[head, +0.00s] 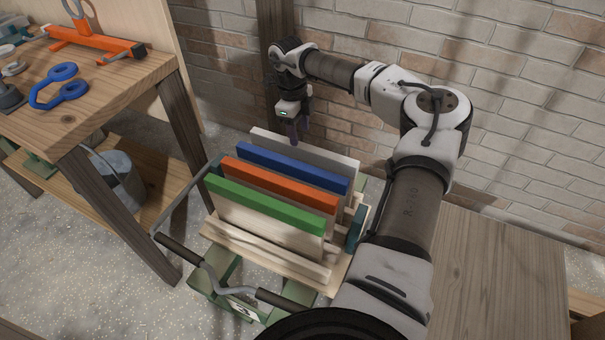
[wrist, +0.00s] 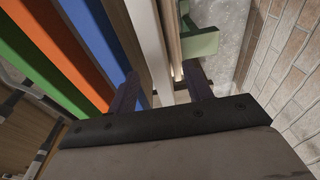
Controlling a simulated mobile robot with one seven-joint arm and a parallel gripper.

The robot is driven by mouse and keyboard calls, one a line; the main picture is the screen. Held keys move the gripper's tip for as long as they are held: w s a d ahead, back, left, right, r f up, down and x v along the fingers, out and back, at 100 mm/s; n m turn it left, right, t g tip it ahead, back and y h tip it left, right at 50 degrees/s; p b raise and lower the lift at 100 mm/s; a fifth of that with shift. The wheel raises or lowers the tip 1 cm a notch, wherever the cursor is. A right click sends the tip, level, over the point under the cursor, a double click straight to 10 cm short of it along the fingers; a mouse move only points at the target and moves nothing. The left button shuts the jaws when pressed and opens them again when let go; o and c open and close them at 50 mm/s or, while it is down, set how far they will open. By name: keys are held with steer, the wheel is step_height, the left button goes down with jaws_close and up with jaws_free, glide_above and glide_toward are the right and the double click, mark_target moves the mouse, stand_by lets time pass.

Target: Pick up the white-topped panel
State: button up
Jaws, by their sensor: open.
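The white-topped panel (head: 318,153) stands upright as the rearmost of several panels in a wooden rack, behind the blue-topped panel (head: 290,167). My gripper (head: 297,136) points down at its top edge, left of the middle. In the wrist view my gripper (wrist: 163,78) is open, with one dark finger on each side of the white top strip (wrist: 148,45). The left finger overlaps the blue top in that view. I cannot tell how far the fingers reach below the edge, or whether they touch the panel.
Orange-topped (head: 280,184) and green-topped (head: 265,205) panels stand in front, in the rack (head: 265,252) on a green cart with a handle (head: 207,265). A workbench (head: 85,100) with tools is at left. A brick wall (head: 490,130) rises close behind the gripper.

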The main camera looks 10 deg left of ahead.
mark_target(302, 145)
step_height(302, 145, down, 3)
steer(key=shift+d+r, duration=0.1)
steer(key=shift+d, duration=0.05)
steer(key=shift+s+d+f, duration=0.15)
steer(key=shift+f, duration=0.7)
steer(key=shift+s+d+f, duration=0.1)
steer(key=shift+d+f, duration=0.1)
steer(key=shift+f, duration=0.65)
steer(key=shift+s+d+f, duration=0.15)
steer(key=shift+f, duration=0.7)
jaws_close()
steer(key=shift+r, duration=0.15)
